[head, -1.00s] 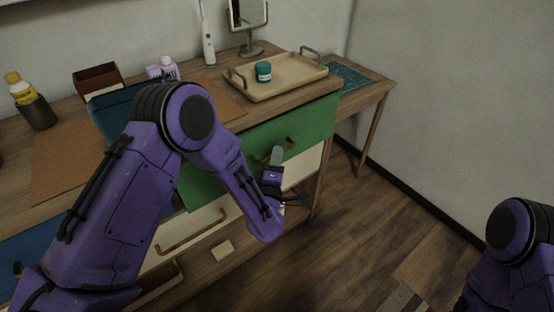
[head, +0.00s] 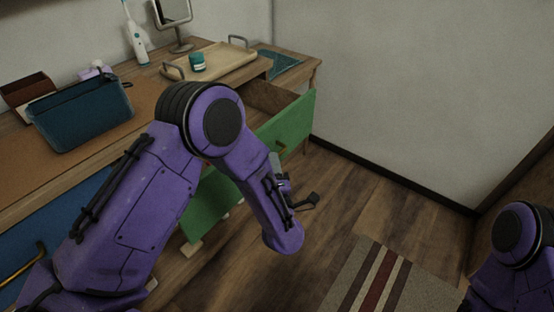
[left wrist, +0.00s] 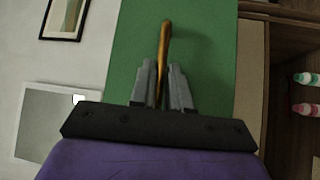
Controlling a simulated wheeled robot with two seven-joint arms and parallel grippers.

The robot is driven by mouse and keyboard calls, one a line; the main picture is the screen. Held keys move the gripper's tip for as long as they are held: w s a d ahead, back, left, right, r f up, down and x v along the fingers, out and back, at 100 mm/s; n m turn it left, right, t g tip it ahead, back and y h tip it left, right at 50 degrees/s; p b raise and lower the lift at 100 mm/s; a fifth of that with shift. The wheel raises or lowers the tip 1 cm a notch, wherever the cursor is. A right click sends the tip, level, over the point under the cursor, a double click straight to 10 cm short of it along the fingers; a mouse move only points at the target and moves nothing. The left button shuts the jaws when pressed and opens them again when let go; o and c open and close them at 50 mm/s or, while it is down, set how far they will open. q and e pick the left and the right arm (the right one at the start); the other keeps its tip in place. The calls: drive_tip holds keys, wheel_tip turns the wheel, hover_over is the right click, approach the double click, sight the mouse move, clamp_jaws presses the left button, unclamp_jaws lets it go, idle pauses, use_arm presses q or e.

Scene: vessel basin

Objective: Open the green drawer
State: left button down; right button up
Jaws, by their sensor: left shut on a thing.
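The green drawer (head: 291,124) stands out from the desk in the head view, its wooden inside showing behind the front. Its green front also fills the middle of the left wrist view (left wrist: 205,55). The brass handle (left wrist: 165,45) runs between the fingers of my left gripper (left wrist: 162,85), which is shut on it.
On the desk are a tray (head: 225,62) with a teal jar (head: 197,61), a blue bin (head: 82,118), a toothbrush (head: 136,36) and a mirror (head: 173,14). A striped rug (head: 352,285) lies on the floor. Floor right of the drawer is clear.

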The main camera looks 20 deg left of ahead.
use_arm(q)
drive_tip(key=shift+s+d, duration=0.1)
drive_tip(key=shift+d, duration=0.05)
drive_tip(key=c, duration=1.2)
unclamp_jaws()
drive_tip(key=shift+o, duration=0.2)
drive_tip(key=shift+d, duration=0.1)
drive_tip(key=v, duration=1)
drive_tip(key=shift+s+b, duration=0.3)
drive_tip(key=shift+f, duration=0.15)
